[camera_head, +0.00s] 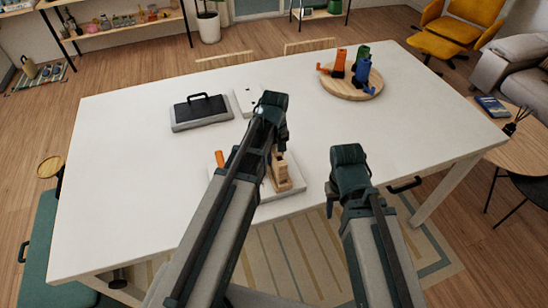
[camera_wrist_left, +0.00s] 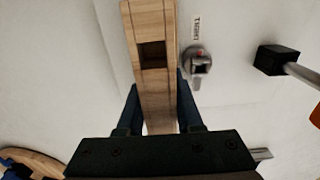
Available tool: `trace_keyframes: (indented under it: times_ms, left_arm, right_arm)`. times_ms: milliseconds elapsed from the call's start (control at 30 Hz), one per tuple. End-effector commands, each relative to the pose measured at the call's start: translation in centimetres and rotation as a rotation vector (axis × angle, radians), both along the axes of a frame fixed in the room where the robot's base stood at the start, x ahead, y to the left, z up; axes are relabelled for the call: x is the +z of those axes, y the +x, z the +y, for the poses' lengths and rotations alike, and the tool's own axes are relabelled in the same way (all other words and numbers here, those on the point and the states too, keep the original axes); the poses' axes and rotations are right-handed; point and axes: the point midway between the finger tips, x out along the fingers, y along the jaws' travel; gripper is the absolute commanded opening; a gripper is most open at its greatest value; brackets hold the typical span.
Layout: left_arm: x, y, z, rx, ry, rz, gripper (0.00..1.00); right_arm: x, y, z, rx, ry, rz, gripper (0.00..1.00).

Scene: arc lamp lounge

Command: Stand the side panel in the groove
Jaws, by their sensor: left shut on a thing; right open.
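The side panel is a light wooden piece (camera_head: 280,174) in the head view, above the white base board (camera_head: 294,190). My left gripper (camera_head: 281,150) is shut on it from above. In the left wrist view the panel (camera_wrist_left: 152,82) runs between the two fingers of the left gripper (camera_wrist_left: 159,108), and a square dark opening shows in its face. I cannot tell the groove from these frames, nor whether the panel touches the board. My right gripper (camera_head: 340,196) is open, to the right of the board and apart from it.
An orange-handled part (camera_head: 220,159) is at the board's left. A grey metal fitting (camera_wrist_left: 198,62) and a black block (camera_wrist_left: 277,60) lie beside the panel. A black-topped case (camera_head: 201,113) and a round wooden tray (camera_head: 351,87) stand farther back. The table's (camera_head: 440,130) right side is clear.

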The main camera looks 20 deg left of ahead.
Motion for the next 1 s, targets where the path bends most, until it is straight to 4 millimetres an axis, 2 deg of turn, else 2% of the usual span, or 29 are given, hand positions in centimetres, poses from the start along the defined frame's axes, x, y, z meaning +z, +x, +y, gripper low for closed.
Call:
trace_keyframes:
  times_ms: [67,100,267,667,867,1000]
  left_arm:
    - [-0.3,0.0,0.0,0.000,0.000,0.000,0.00]
    - [-0.3,0.0,0.0,0.000,0.000,0.000,0.37]
    - [-0.2,0.0,0.0,0.000,0.000,0.000,0.65]
    - [0.1,0.0,0.0,0.000,0.000,0.000,0.65]
    - [1.5,0.0,0.0,0.000,0.000,0.000,0.65]
    - [3.2,0.0,0.0,0.000,0.000,0.000,0.65]
  right_arm:
    - [-0.3,0.0,0.0,0.000,0.000,0.000,0.50]
    - [-0.3,0.0,0.0,0.000,0.000,0.000,0.50]
    - [-0.2,0.0,0.0,0.000,0.000,0.000,0.50]
    - [0.1,0.0,0.0,0.000,0.000,0.000,0.50]
    - [1.5,0.0,0.0,0.001,0.000,0.000,0.50]
    - [3.2,0.0,0.0,0.001,0.000,0.000,0.50]
